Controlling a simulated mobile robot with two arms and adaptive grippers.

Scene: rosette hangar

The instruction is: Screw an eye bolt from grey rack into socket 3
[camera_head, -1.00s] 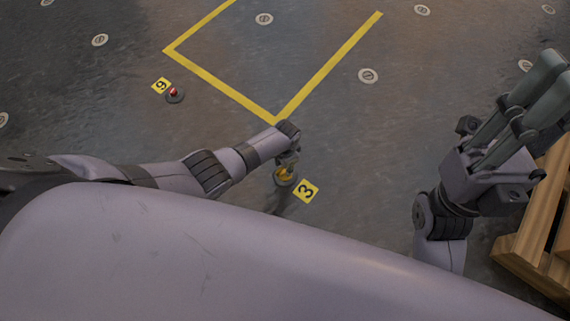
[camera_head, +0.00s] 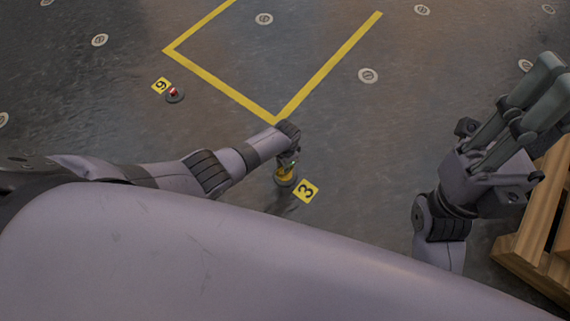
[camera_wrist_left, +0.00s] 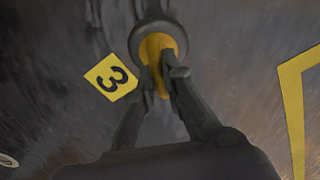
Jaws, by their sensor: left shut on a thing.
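My left gripper (camera_head: 287,168) points down at the floor beside the yellow plate marked 3 (camera_head: 306,191). It is shut on a yellow eye bolt (camera_wrist_left: 158,52), which sits at the round dark socket 3 (camera_head: 286,183). The left wrist view shows the fingers (camera_wrist_left: 163,80) on either side of the yellow bolt, with the socket's dark ring (camera_wrist_left: 153,28) around it. The bolt's lower end is hidden, so I cannot tell how deep it sits. My right gripper (camera_head: 552,88) is raised at the right, its fingers apart and empty. The grey rack is not seen.
A socket with a red part (camera_head: 175,95) lies by a yellow number plate (camera_head: 161,85) at the upper left. Yellow floor lines (camera_head: 222,91) run beyond the left gripper. A wooden pallet (camera_head: 528,256) stands at the lower right. Several flat round discs (camera_head: 368,76) dot the open floor.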

